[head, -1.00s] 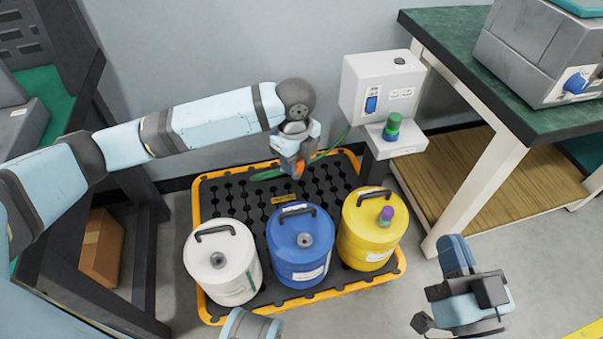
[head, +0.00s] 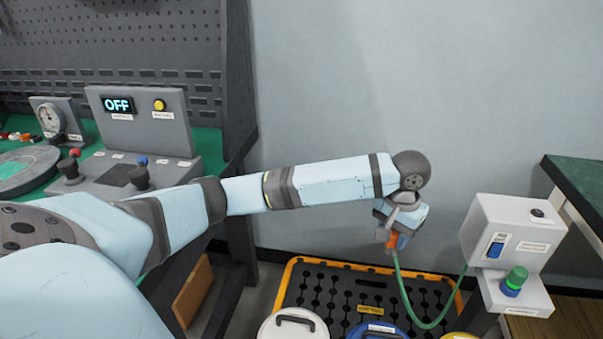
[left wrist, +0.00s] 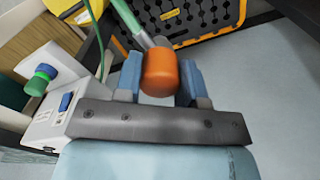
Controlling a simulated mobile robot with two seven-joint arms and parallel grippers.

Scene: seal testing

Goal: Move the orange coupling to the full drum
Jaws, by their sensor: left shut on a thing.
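My left gripper (head: 391,240) is shut on the orange coupling (left wrist: 160,73), which sits between its two fingers in the left wrist view. A green hose (head: 408,298) runs from the coupling in a hanging loop to the white box. The gripper is raised above the back of the spill pallet. Three drums stand at the bottom edge of the head view, mostly cut off: white (head: 290,329), blue (head: 377,331) and yellow (head: 458,337). Their fill levels cannot be told. My right gripper is out of view.
A black pallet with an orange rim (head: 285,285) lies under the drums. The white box (head: 515,232) with a blue switch and green-topped knob (head: 515,281) stands to the right. A bench with an OFF display (head: 118,104) is at left. The wall is close behind.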

